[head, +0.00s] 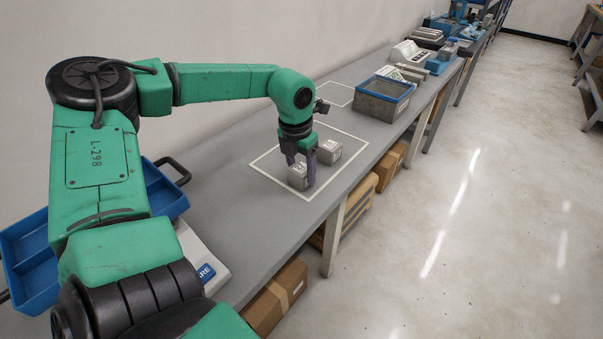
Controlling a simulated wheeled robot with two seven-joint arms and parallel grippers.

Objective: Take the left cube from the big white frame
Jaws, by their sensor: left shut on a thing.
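The big white frame (264,171) is a white outline marked on the grey bench. Two grey cubes are inside it. My left gripper (301,178) points down over the frame and is shut on the left cube (297,181). Its fingers hide part of that cube. I cannot tell whether the cube still touches the bench. The right cube (329,152) stands just behind and to the right of the gripper, apart from the held one. My right gripper is not in view.
A smaller white outline (335,104) lies farther along the bench. Beyond it stands a grey bin with a blue rim (383,98), then several devices. A blue tray (25,262) and a white scale (205,262) are near me. Cardboard boxes (278,297) sit below the bench.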

